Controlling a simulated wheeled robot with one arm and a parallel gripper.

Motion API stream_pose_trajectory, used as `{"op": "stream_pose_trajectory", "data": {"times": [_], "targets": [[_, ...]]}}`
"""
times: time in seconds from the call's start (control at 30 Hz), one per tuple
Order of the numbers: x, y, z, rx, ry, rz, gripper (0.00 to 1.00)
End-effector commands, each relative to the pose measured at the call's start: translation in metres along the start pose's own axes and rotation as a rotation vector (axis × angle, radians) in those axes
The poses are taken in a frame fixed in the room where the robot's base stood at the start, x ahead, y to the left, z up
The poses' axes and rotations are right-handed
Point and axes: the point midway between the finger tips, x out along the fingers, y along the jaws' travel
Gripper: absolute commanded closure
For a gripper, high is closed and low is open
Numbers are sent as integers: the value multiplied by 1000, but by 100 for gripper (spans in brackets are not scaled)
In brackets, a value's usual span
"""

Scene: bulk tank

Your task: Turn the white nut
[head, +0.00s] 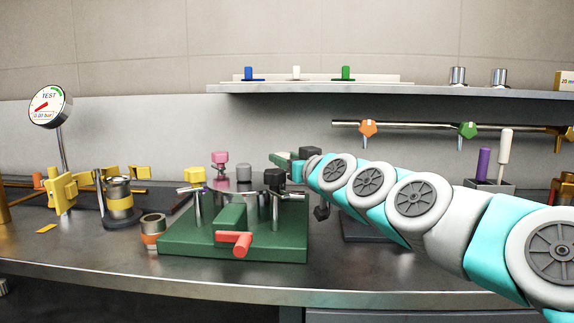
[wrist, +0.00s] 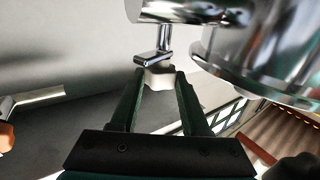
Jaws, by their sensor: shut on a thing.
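The white nut (wrist: 159,77) shows in the wrist view as a small pale block under a chrome lever (wrist: 155,58) that hangs from a metal pipe. My gripper (wrist: 160,82) has two dark green fingers that converge on the white nut, one on each side, and is shut on it. In the head view my gripper (head: 284,159) reaches left behind the green fixture; its fingertips are partly hidden there, and I cannot make out the nut between them.
The green fixture (head: 185,245) with a red handle (head: 234,239) stands on the steel bench in front of my gripper. A large chrome vessel (wrist: 270,50) is close on the right in the wrist view. A shelf (head: 400,90) holds blue, white and green pieces. A pressure gauge (head: 50,106) stands at left.

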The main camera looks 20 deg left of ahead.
Motion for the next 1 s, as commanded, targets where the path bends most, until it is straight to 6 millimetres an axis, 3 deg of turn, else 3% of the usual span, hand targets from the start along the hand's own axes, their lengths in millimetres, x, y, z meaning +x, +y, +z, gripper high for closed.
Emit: {"op": "stream_pose_trajectory", "data": {"times": [1.0], "targets": [[-1, 4, 3, -2, -3, -247, 100]]}}
